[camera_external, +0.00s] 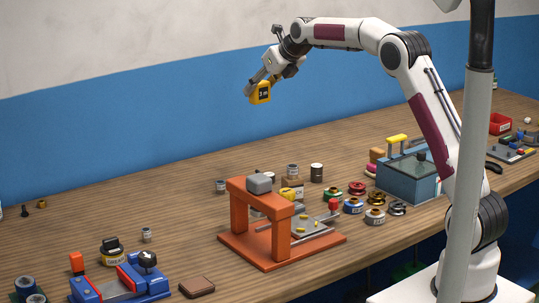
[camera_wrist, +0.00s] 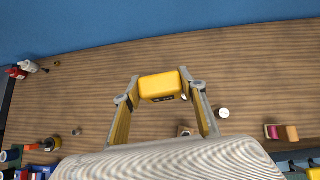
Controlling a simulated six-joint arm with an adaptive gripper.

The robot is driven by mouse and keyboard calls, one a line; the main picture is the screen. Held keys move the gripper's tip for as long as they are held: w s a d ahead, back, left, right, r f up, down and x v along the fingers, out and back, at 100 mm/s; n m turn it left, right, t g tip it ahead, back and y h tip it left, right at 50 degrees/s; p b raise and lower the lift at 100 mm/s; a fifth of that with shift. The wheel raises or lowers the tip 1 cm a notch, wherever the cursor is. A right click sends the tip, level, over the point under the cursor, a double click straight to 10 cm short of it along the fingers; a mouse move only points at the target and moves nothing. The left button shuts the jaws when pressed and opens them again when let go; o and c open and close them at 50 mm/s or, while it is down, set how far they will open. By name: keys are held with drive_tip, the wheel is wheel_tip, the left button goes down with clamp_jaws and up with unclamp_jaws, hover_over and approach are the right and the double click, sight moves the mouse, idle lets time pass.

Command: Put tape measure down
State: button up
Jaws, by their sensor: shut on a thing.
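The yellow and black tape measure (camera_external: 260,93) is held in my gripper (camera_external: 262,82), high above the back of the workbench, in front of the blue wall. In the wrist view the yellow tape measure (camera_wrist: 160,86) sits between the two fingertips of my gripper (camera_wrist: 161,92), which is shut on it. The wooden bench top (camera_external: 130,205) lies well below it, and nothing touches the tape measure from beneath.
An orange press frame (camera_external: 278,238) stands at the middle front, with small cans and several spools (camera_external: 357,188) to its right. A blue vise (camera_external: 120,283) is at the front left. The bench's back left is mostly clear.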

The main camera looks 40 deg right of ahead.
drive_tip(key=s+a+n+g+y, duration=0.2)
drive_tip(key=s+a+n+y, duration=0.3)
drive_tip(key=a, duration=0.9)
drive_tip(key=s+a+r+n+g, duration=0.1)
drive_tip(key=s+a+n+g, duration=0.15)
drive_tip(key=s+a, duration=0.9)
drive_tip(key=s+a+n+g+y, duration=0.1)
drive_tip(key=s+a+n+y, duration=0.3)
drive_tip(key=a, duration=1.4)
wheel_tip(320, 180, down, 18)
drive_tip(key=w+n+h, duration=0.1)
drive_tip(key=w, duration=0.1)
drive_tip(key=shift+d+h, duration=0.25)
drive_tip(key=shift+h, duration=0.05)
drive_tip(key=shift+f, duration=3.15)
drive_tip(key=shift+f, duration=1.85)
drive_tip(key=shift+f, duration=0.15)
